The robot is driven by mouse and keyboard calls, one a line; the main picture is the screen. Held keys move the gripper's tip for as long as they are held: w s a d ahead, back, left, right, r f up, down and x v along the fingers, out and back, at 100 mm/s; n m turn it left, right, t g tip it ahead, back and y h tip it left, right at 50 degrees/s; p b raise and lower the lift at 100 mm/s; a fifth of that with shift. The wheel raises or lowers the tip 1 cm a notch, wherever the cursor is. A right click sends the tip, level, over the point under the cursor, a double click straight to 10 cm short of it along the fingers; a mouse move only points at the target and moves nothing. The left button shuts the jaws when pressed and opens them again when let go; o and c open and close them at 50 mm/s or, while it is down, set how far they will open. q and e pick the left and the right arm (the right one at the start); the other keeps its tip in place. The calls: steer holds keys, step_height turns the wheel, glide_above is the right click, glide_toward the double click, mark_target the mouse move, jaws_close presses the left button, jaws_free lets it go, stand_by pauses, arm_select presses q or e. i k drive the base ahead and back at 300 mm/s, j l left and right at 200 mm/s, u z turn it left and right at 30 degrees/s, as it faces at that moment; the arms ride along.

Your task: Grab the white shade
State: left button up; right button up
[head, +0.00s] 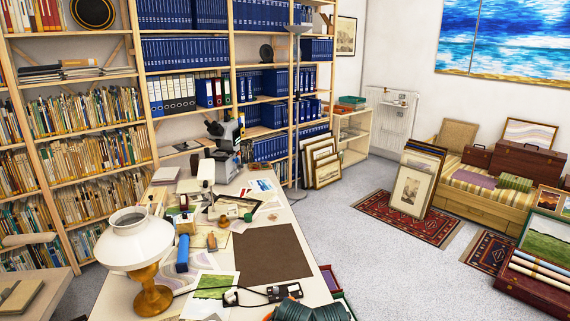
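The white shade (136,240) sits on top of a table lamp with an amber-brown base (151,292). The lamp stands upright at the near left end of the long table (108,300). The shade is wide and rounded, with a narrower open collar at its top. Neither of my grippers shows in the head view.
Beside the lamp are a blue object (183,253), a landscape print (212,287) and a power strip (275,293) with black cable. A brown mat (271,254) lies bare mid-table. A microscope (224,148) stands at the far end. Grey floor (330,225) is open to the right.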

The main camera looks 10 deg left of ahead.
mark_target(135, 239)
steer(key=u, duration=1.3)
